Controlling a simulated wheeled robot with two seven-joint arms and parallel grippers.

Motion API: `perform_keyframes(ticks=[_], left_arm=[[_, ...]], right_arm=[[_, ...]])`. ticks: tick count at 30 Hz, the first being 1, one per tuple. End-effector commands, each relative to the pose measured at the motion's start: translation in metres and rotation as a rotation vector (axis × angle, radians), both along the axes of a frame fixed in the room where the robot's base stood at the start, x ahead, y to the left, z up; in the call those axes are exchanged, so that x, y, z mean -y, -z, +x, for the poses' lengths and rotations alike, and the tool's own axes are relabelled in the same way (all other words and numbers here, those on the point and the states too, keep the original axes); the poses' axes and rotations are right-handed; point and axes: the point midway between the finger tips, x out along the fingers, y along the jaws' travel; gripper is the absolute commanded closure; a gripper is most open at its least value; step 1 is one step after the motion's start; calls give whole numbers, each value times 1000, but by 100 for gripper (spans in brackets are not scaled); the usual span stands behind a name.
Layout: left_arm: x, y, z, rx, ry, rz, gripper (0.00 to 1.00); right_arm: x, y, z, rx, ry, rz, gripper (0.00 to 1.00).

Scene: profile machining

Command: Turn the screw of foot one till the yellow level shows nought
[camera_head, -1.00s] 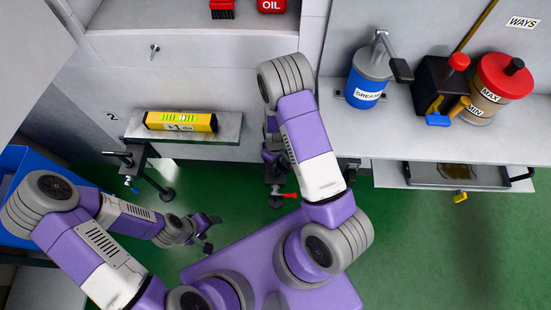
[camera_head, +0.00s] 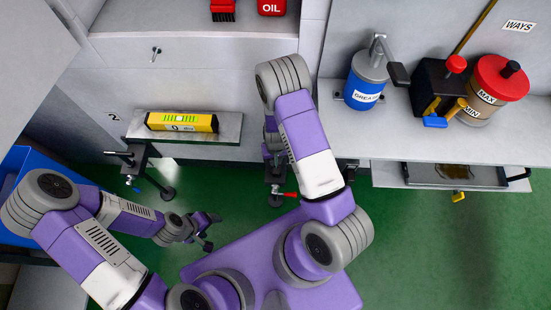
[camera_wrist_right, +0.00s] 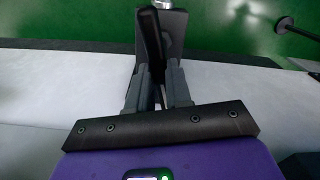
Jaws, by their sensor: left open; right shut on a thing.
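The yellow level (camera_head: 181,122) lies on a grey ledge (camera_head: 228,130) on the machine's front. Its label reads 0 and its green vial faces up. Foot one (camera_head: 276,188), with a red-tipped lever (camera_head: 290,195), stands below my right arm, which hides much of it. In the right wrist view, my right gripper (camera_wrist_right: 152,75) is shut on a dark bar, seemingly the screw handle (camera_wrist_right: 150,40) of foot one. My left gripper (camera_head: 210,231) is open and empty above the green floor, apart from everything.
On the right bench stand a blue grease pump (camera_head: 367,80) and a red-lidded container (camera_head: 500,85); a tray (camera_head: 460,176) sits below. A blue bin (camera_head: 12,165) is at left.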

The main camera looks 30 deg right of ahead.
Motion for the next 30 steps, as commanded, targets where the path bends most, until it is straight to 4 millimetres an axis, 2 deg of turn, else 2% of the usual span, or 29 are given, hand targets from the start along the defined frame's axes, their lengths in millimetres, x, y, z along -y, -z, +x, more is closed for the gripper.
perform_keyframes(ticks=[13,14,18,26,30], left_arm=[[0,0,0,0,0,0,28],[0,0,0,0,0,0,28],[0,0,0,0,0,0,28],[0,0,0,0,0,0,28],[0,-6,0,0,0,0,28]], right_arm=[[0,0,0,1,11,0,100],[0,0,0,0,11,0,76],[0,0,0,0,10,0,55],[0,-1,0,0,10,0,55],[0,-13,1,3,9,0,55]])
